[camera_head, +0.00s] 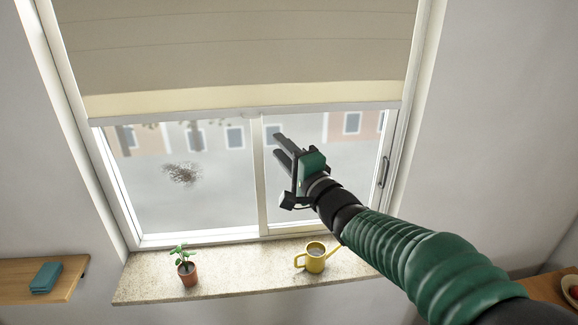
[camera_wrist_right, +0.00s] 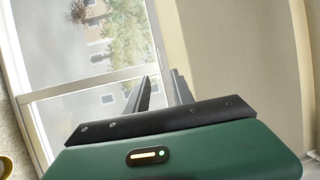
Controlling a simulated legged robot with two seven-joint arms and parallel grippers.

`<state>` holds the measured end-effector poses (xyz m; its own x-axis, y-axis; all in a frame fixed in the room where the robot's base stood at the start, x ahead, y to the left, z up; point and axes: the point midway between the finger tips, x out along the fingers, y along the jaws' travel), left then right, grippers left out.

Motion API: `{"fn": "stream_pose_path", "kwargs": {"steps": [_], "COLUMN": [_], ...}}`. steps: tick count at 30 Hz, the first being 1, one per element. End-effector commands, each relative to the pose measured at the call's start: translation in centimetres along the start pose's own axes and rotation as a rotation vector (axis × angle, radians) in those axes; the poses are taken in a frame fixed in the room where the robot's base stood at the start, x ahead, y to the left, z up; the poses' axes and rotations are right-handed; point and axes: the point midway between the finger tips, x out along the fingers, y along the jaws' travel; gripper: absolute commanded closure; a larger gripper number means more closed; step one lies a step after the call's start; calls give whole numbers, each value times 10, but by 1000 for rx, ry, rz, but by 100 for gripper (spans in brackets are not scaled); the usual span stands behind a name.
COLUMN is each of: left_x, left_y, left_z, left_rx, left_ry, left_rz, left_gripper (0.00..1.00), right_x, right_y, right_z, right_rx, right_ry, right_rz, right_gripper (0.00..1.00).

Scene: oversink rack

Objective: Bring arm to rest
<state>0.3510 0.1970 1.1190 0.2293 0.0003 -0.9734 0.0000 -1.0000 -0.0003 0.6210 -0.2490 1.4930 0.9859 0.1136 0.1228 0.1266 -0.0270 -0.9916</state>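My right arm (camera_head: 420,262) reaches up from the lower right in the head view, with a green ribbed sleeve. My right gripper (camera_head: 279,146) is in front of the window (camera_head: 200,180), above the sill. Its two dark fingers stand apart with nothing between them. They also show in the right wrist view (camera_wrist_right: 160,88), with a gap between them and the window and blind behind. My left gripper is in neither view.
A granite sill (camera_head: 225,277) holds a potted plant (camera_head: 188,272) and a yellow watering can (camera_head: 315,260), below my right gripper. A beige blind (camera_head: 240,50) covers the upper window. A wooden shelf (camera_head: 68,285) with a teal item (camera_head: 46,277) is at left; another wooden surface (camera_head: 545,288) is at right.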

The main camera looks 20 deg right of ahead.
Motion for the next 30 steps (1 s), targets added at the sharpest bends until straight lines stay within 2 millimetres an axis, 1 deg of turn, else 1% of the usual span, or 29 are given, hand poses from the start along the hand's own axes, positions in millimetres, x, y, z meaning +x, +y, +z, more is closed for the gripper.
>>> {"fn": "stream_pose_path", "kwargs": {"steps": [1, 3, 6, 9, 20, 22, 23, 25, 26, 27, 29, 30], "left_x": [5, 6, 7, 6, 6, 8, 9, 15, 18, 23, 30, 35], "left_y": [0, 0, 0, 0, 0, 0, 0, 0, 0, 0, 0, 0], "left_z": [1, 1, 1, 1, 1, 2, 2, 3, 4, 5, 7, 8], "left_rx": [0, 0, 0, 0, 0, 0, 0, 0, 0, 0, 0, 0], "left_ry": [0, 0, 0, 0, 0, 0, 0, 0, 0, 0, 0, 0], "left_rz": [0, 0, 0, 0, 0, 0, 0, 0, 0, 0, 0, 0], "left_gripper": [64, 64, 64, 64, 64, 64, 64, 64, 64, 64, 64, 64], "right_x": [-11, -22, -31, -34, -34, -34, -35, -38, -41, -48, -64, -78], "right_y": [2, 1, 1, 1, 0, 7, 14, 45, 65, 95, 147, 182], "right_z": [-1, 0, -1, -1, -1, -1, -1, -2, -1, 0, 3, 7], "right_rx": [-2, -2, 0, 2, 1, -13, -29, -109, -161, -241, -381, -476], "right_ry": [2, 1, 1, 0, 0, 6, 12, 37, 45, 52, 38, 8], "right_rz": [0, 0, 1, 1, 1, 14, 31, 108, 158, 242, 393, 498], "right_gripper": [71, 71, 71, 71, 71, 71, 71, 71, 71, 71, 71, 71]}}
